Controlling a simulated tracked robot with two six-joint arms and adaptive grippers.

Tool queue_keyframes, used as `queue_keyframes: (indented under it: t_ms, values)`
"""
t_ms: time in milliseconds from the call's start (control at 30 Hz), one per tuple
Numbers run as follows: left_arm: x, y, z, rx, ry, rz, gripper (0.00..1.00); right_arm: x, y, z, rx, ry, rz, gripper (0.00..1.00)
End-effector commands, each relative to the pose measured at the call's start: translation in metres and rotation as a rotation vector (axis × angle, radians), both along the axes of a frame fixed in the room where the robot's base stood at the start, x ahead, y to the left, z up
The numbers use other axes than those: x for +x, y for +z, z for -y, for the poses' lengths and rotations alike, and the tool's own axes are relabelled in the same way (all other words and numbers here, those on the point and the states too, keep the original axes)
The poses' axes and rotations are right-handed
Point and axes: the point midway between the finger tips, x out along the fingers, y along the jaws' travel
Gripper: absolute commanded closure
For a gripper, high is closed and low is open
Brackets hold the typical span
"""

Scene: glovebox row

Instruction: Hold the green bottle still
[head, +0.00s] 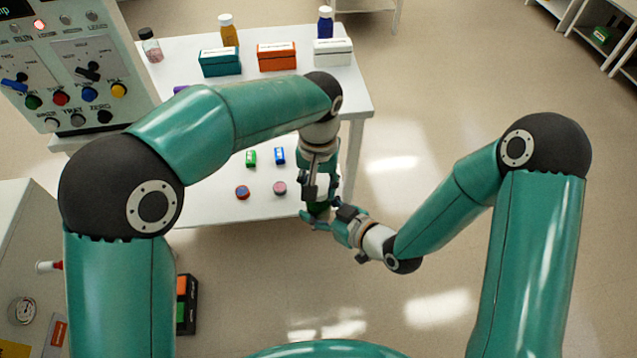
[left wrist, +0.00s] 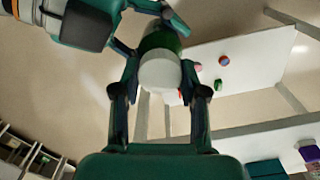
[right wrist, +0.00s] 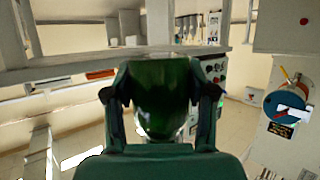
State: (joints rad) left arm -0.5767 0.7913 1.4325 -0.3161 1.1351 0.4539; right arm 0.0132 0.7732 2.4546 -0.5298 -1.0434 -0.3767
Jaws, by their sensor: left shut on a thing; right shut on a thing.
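The green bottle (head: 318,208) is at the front right edge of the white table, mostly hidden by my grippers in the head view. In the left wrist view its white cap (left wrist: 160,71) lies between the fingers of my left gripper (left wrist: 161,66), which is shut on it. The bottle's dark green body fills the space between the fingers of my right gripper (right wrist: 161,96) in the right wrist view, and that gripper is shut on it. Both grippers hold the bottle off the tabletop, my left at the cap end and my right at the body.
The white table (head: 215,205) bears small green (head: 251,158) and blue (head: 280,156) blocks and two round pieces near its front. Teal (head: 220,63), orange (head: 277,57) and white (head: 333,52) boxes and several bottles stand at the back. A control panel (head: 75,60) is at left.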

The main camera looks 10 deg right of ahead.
Motion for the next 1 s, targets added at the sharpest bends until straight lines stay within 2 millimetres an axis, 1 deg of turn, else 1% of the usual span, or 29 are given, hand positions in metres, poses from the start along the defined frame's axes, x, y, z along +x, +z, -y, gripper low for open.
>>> queue_keyframes:
  t_ms: [100,300,367,500,533,667,700,1000]
  values:
    - [0.0002,-0.0003,-0.0003,0.0,-0.264,0.001,0.99,0.0001,0.0001,0.0002,0.0,0.0,0.0,1.0]
    - [0.0003,-0.0006,-0.0003,-0.002,-0.68,0.003,0.99,0.0001,0.0001,0.0002,0.0,-0.001,0.0,1.0]
    - [0.0003,-0.0006,-0.0004,-0.003,-0.748,0.003,0.99,0.0001,0.0,0.0002,0.0,-0.001,0.0,1.0]
    - [0.0005,-0.0006,-0.0006,-0.003,-0.737,0.003,0.99,0.0,0.0001,0.0003,0.0,-0.001,0.0,1.0]
    - [0.0005,-0.0006,-0.0006,-0.003,-0.737,0.003,0.52,0.0,0.0001,0.0003,0.0,-0.001,0.0,1.0]
    - [0.0005,-0.0005,-0.0005,-0.003,-0.736,0.003,0.31,0.0,0.0001,0.0003,0.0,-0.001,0.0,1.0]
    - [0.0003,-0.0005,-0.0004,-0.003,-0.735,0.003,0.28,0.0001,0.0001,0.0002,0.0,-0.001,0.0,1.0]
    - [0.0002,0.0002,-0.0001,-0.004,-0.734,0.003,0.28,0.0001,0.0002,0.0002,0.0,0.0,0.0,1.0]
